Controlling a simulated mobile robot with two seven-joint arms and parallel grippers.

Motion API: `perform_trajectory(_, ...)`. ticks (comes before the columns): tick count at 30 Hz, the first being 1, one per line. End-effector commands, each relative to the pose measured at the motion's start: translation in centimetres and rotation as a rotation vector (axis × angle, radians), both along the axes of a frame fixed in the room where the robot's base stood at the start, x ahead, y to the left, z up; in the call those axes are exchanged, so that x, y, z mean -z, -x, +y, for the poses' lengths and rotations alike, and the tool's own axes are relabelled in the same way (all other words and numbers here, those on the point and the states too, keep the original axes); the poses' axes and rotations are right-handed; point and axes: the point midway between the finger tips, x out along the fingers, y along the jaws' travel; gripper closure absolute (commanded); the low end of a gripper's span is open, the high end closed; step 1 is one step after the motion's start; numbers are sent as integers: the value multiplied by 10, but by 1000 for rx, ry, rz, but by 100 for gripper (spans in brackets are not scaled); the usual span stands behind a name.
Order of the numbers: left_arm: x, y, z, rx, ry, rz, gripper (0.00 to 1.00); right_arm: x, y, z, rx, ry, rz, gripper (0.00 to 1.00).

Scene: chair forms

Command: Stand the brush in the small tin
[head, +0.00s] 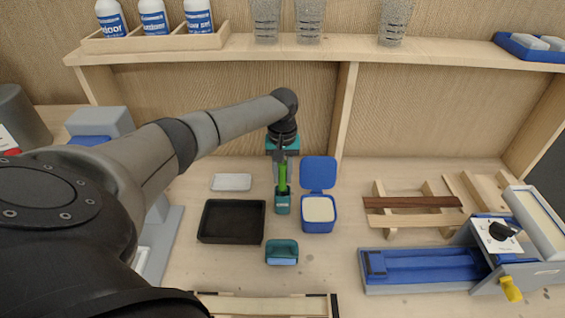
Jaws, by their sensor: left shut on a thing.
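The brush (282,178) has a bright green handle and stands about upright. My left gripper (281,162) is shut on its upper part, reaching over the bench from the left. The small tin (283,206) is a narrow teal container directly below the gripper. The brush's lower end is at the tin's mouth and seems to be inside it; how deep it sits, I cannot tell. My right gripper is not in view.
A black tray (203,222) and a white dish (231,182) lie left of the tin. A blue box (319,227) with raised lid stands close on its right. A teal holder (282,258) is in front. A blue machine (425,267) stands at right, below a shelf (240,47).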

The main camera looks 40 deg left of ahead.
Motion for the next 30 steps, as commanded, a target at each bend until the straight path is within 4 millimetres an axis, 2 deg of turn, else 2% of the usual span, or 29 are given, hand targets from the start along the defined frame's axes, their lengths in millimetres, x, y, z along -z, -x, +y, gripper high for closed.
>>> perform_trajectory(7, 0, 0, 0, 0, 0, 0, 100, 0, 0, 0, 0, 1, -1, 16)
perform_trajectory(8, 0, 0, 0, 0, 0, 0, 70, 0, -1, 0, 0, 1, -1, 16)
perform_trajectory(17, 0, 0, 0, 0, 0, 0, 37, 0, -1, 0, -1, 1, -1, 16)
perform_trajectory(26, -2, 0, 0, 1, 0, 0, 37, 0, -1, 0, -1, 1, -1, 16)
perform_trajectory(30, -19, -1, 0, 1, 0, -3, 37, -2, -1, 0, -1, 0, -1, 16)
